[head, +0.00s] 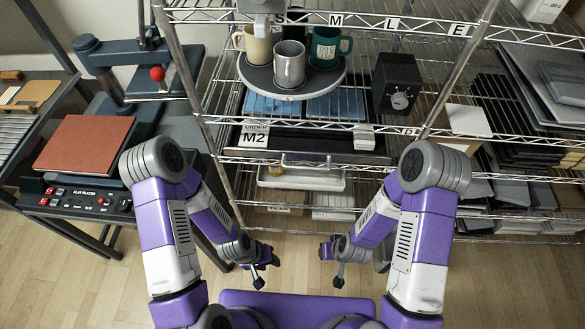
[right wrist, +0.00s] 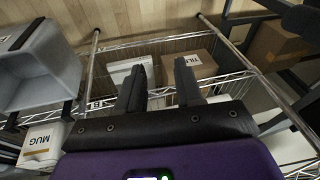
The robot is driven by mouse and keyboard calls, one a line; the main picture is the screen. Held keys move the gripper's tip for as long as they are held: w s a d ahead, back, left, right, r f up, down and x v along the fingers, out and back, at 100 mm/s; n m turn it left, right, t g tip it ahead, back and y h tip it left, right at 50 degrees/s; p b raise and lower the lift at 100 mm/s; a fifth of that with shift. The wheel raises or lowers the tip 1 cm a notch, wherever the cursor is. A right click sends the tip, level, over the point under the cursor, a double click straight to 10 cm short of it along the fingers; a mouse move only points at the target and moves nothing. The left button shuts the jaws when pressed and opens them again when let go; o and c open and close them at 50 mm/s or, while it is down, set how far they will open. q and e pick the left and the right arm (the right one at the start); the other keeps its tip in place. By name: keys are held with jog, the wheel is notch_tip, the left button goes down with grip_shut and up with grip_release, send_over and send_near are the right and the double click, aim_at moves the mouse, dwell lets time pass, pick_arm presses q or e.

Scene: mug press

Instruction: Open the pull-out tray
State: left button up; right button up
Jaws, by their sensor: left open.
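The pull-out tray (head: 345,158) appears to be the wide dark tray with a light bar handle (head: 306,161) at its front, on the wire rack below the round mug stand. It looks pushed in, though its depth is hard to judge. My left gripper (head: 266,272) is open and empty, low in front of the rack, apart from the handle. My right gripper (head: 335,266) is at a similar height to its right, also apart from the handle. In the right wrist view its two fingers (right wrist: 160,90) stand apart with nothing between them.
A round stand (head: 290,88) holds several mugs above the tray. A dark timer (head: 398,84) stands beside it. A pale tray (head: 300,179) sits below. A press with a red-brown pad (head: 85,143) is at left. A grey bin (right wrist: 42,68) shows in the right wrist view.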

jog(key=w+a+r+n+t+h+b, duration=0.1)
jog(key=w+a+r+n+t, duration=0.15)
jog(key=w+n, duration=0.25)
jog(key=n+t+h+b, duration=0.2)
jog(key=n+t+b, duration=0.1)
jog(key=n+t, duration=0.85)
send_near(302, 169)
jog(key=w+g, duration=0.1)
jog(key=w, duration=0.3)
jog(key=shift+y, duration=0.3)
jog(key=b+x, duration=0.2)
jog(key=x, duration=0.4)
jog(key=shift+w+d+f, duration=0.1)
jog(key=shift+w+d, duration=0.05)
jog(key=shift+w, duration=0.25)
jog(key=shift+c, duration=0.3)
grip_shut()
